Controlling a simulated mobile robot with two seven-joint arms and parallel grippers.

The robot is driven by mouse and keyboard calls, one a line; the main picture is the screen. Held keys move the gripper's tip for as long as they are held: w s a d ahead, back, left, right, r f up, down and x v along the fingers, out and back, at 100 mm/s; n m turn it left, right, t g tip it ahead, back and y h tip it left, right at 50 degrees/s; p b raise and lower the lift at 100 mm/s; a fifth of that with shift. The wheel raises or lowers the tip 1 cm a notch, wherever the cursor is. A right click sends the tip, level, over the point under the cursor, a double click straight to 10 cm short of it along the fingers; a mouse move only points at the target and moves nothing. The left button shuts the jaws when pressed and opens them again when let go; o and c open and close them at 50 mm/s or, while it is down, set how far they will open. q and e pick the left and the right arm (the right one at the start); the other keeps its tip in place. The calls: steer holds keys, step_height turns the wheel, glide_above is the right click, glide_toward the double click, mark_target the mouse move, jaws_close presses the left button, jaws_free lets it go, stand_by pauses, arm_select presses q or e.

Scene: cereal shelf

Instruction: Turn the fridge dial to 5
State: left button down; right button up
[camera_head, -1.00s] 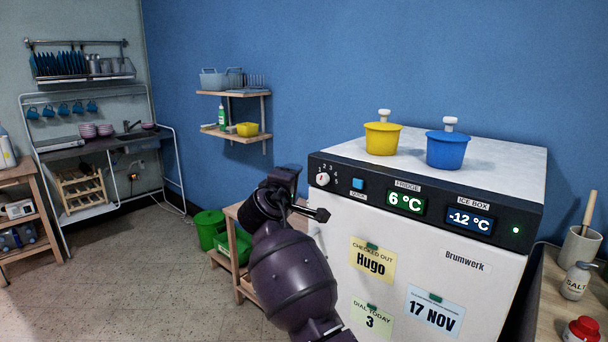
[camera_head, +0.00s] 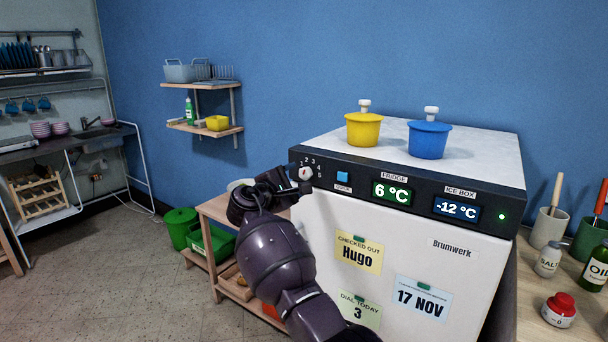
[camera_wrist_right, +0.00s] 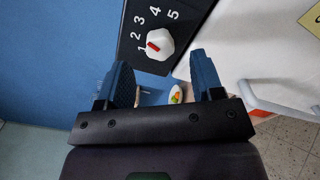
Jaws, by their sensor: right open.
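The fridge dial (camera_head: 305,174) is a white knob with a red mark, at the left end of the dark panel on the white fridge (camera_head: 400,245). In the right wrist view the dial (camera_wrist_right: 160,44) has numbers 1 to 5 around it, and its red mark lies on the side of 1 and 2. My right gripper (camera_head: 287,183) is open and empty, just in front of and left of the dial. In the wrist view its two fingers (camera_wrist_right: 159,62) are spread wide, with the dial beyond their tips, between them. Contact is not visible. My left gripper is out of view.
The fridge display (camera_head: 391,193) reads 6 °C, the ice box display (camera_head: 456,209) -12 °C. A blue button (camera_head: 343,177) sits right of the dial. A note (camera_head: 358,310) reads "DIAL TODAY 3". Yellow (camera_head: 362,129) and blue (camera_head: 428,140) tubs stand on top. A wooden shelf (camera_head: 217,208) is at left.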

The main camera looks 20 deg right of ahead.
mark_target(303, 175)
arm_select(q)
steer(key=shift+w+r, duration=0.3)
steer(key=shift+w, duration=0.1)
arm_select(e)
steer(key=shift+x, duration=2.45)
steer(key=shift+a, duration=0.1)
steer(key=shift+c, duration=0.2)
